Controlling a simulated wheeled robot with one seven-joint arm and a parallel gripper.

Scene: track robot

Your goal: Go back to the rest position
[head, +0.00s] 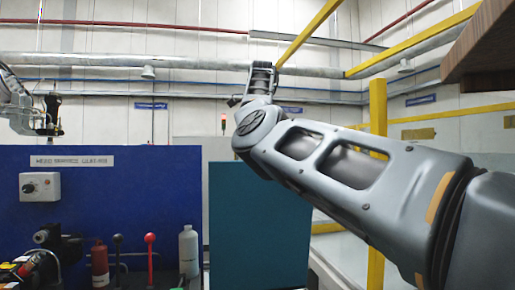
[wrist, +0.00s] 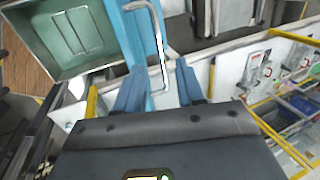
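My gripper (wrist: 160,66) shows in the wrist view with its two blue fingers spread apart. Nothing is clamped between them. A pale bar handle (wrist: 159,38) on a blue panel (wrist: 133,32) lies beyond the fingers, and its lower end appears in the gap between them. I cannot tell how far the handle is from the fingers. In the head view my grey arm (head: 330,175) reaches in from the right and bends upward at a joint near the middle. My gripper cannot be made out in the head view.
In the wrist view an open green box-like compartment (wrist: 28,62) is beside the blue panel. In the head view a blue board (head: 120,200) with a white control box (head: 40,186) stands left, a teal panel (head: 260,240) in the middle, and yellow rails (head: 378,120) at right.

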